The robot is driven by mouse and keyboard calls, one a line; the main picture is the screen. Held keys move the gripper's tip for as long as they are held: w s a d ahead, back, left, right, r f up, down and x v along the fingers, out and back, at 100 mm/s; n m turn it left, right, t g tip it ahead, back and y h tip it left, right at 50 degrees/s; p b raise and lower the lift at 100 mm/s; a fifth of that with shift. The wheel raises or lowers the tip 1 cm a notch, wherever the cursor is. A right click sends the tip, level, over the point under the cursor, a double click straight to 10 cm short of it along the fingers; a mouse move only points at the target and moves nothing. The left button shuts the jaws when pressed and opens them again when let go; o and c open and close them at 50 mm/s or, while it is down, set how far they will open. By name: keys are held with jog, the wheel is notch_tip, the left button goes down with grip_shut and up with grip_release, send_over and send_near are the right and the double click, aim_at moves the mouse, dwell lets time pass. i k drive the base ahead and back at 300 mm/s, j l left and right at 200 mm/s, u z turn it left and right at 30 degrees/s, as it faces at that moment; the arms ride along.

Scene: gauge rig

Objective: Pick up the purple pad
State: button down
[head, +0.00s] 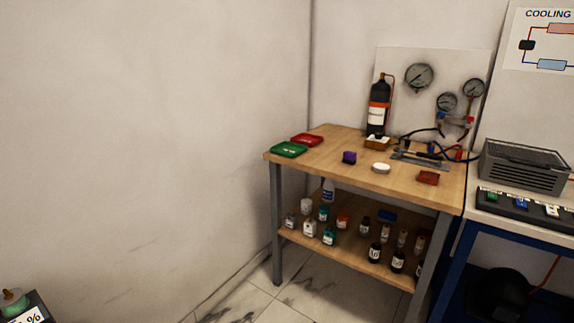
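The purple pad (349,157) is a small dark purple block on the wooden top of the workbench (330,172), near the middle of its left half. It stands apart from the things around it, with bare wood on all sides. My gripper does not show in the head view.
Green (289,149) and red (306,139) trays lie left of the pad. A white oval piece (381,168) and a red-brown block (428,178) lie right. A black cylinder (378,106) and tools (420,158) are behind. Bottles fill the lower shelf (345,254). Floor (250,303) shows in front.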

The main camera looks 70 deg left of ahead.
aim_at(349, 158)
jog(key=u, duration=2.55)
